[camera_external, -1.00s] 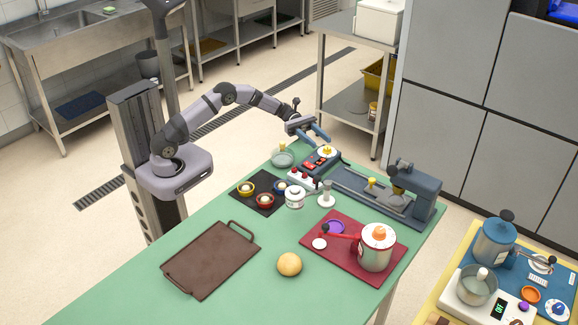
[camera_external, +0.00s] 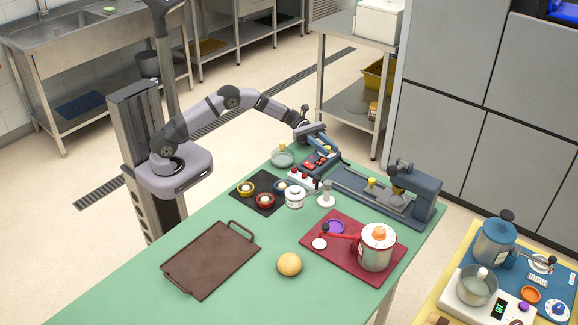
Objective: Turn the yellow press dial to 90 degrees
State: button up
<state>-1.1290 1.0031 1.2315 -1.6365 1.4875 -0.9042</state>
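At this size I cannot tell whether the fingers touch or grip the knob. The dial's angle cannot be read.
A blue press-like machine (camera_external: 425,190) stands to the right on a long base with a small yellow knob (camera_external: 371,181). A glass dish (camera_external: 283,159) is just left of the control box. Small coloured bowls, a white jar (camera_external: 294,198) and a red mat (camera_external: 313,243) are nearer.

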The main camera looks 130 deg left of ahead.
jog(key=shift+c, duration=1.3)
jog(key=shift+m+g+h, duration=0.5)
jog(key=shift+m+h, duration=0.3)
jog(key=shift+h, duration=0.4)
jog(key=o, duration=1)
jog(key=shift+o, duration=0.2)
jog(key=shift+s, duration=0.1)
jog(key=shift+b+v, duration=0.45)
jog(key=shift+v, duration=3.15)
